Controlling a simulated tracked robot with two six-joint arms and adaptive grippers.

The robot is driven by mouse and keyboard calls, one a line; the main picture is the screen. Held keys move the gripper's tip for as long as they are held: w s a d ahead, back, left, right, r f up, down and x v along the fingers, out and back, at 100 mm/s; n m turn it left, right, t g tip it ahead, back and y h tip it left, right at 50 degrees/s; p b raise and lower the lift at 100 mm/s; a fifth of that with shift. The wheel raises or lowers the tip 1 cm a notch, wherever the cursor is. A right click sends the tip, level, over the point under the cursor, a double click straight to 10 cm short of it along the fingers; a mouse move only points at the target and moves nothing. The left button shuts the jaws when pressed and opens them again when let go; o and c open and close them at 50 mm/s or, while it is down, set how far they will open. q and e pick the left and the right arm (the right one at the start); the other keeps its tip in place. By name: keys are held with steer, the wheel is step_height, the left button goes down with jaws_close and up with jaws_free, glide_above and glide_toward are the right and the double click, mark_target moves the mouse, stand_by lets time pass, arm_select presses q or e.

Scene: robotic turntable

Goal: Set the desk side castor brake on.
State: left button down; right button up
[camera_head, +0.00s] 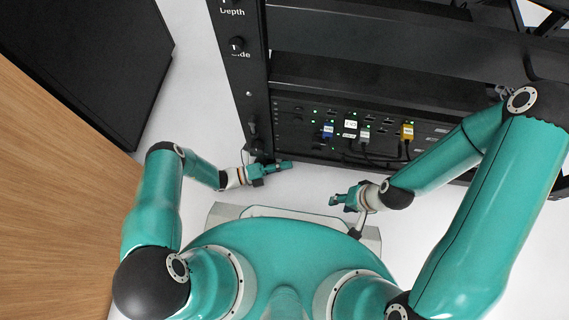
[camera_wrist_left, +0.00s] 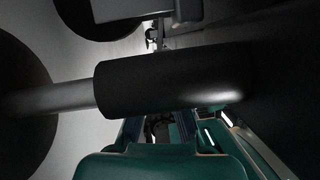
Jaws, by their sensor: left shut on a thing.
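My left gripper (camera_head: 284,166) is low at the foot of the black rack's left post (camera_head: 250,90), on the side of the wooden desk. In the left wrist view a grey rod with a thick black grip (camera_wrist_left: 170,75) lies across the fingers, which are partly hidden behind it. It looks like the castor brake lever, and my left gripper is shut on it. In the head view the castor and lever are too small or hidden to make out. My right gripper (camera_head: 340,200) is in front of the rack, touching nothing visible; its jaw opening is unclear.
The wooden desk (camera_head: 60,180) with a black panel (camera_head: 90,60) stands at the left. Pale floor (camera_head: 200,100) lies clear between desk and rack.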

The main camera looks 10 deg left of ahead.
arm_select(q)
steer(key=shift+w+f+m+h, duration=0.1)
steer(key=shift+f+m+h, duration=0.3)
steer(key=shift+m, duration=0.4)
steer(key=c, duration=1.6)
jaws_free()
steer(key=shift+f, duration=0.1)
steer(key=shift+o, duration=0.2)
